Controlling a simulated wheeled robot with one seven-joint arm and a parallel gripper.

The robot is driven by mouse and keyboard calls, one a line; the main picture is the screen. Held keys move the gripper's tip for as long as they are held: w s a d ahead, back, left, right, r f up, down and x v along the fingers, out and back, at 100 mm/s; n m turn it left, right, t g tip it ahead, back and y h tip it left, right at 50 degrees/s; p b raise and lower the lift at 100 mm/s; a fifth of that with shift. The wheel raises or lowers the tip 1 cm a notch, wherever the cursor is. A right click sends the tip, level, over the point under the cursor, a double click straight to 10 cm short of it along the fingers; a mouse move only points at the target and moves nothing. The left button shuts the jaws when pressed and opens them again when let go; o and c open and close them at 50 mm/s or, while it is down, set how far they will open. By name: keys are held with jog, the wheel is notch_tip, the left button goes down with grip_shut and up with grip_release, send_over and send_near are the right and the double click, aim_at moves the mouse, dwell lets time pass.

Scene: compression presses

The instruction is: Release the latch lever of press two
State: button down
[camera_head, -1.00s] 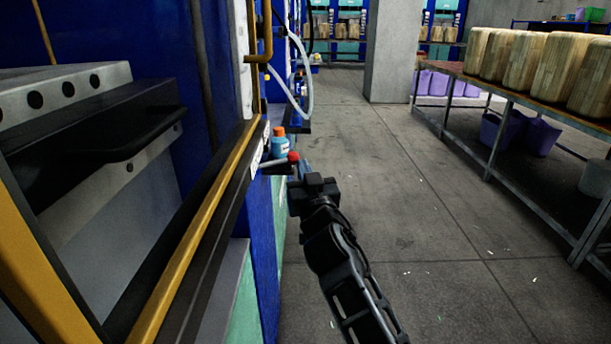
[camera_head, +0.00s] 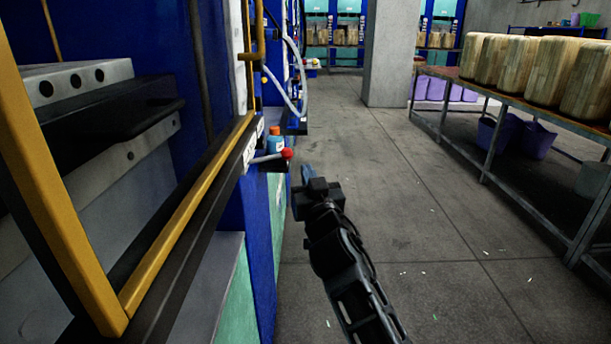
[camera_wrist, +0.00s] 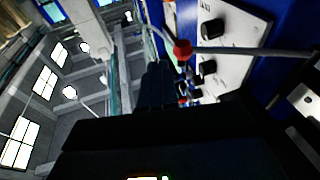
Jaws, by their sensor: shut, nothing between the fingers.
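The latch lever is a thin grey rod (camera_head: 267,158) with a red ball knob (camera_head: 287,153). It sticks out to the right from the press's front edge, nearly level in the head view. In the wrist view the red knob (camera_wrist: 182,49) and its rod (camera_wrist: 245,51) show close above and right of my fingers. My gripper (camera_head: 306,174) is shut and empty, just right of and below the knob in the head view, with a visible gap. The shut fingers (camera_wrist: 158,84) also show in the wrist view. I cannot tell which press number this is.
A yellow guard frame (camera_head: 190,215) borders the press on the left. A blue bottle with an orange cap (camera_head: 275,140) stands beside the lever. A white panel with black knobs (camera_wrist: 230,35) is close to my fingers. The floor is clear up to a table (camera_head: 455,73) at right.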

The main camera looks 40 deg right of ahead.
jog(key=s+f+b, duration=0.1)
jog(key=s, duration=0.8)
jog(key=shift+s+a+f, duration=0.25)
jog(key=shift+a+f, duration=0.05)
jog(key=shift+f, duration=0.1)
jog(key=s+a+f+n+g+y+p, duration=0.1)
jog(key=s+a+f+n+y, duration=0.25)
jog(key=s, duration=0.65)
jog(key=s+a+f+n+y+p, duration=0.1)
jog(key=s+a+f+y+p, duration=0.15)
jog(key=s+a+f, duration=0.6)
jog(key=s+a+r+g+y+p, duration=0.1)
jog(key=s+r, duration=0.3)
jog(key=s, duration=0.7)
jog(key=s+a+r+g+p, duration=0.1)
jog(key=s+r, duration=0.4)
jog(key=s, duration=0.6)
jog(key=shift+a+g+y, duration=0.2)
jog(key=shift+g+y, duration=0.2)
jog(key=shift+d, duration=0.1)
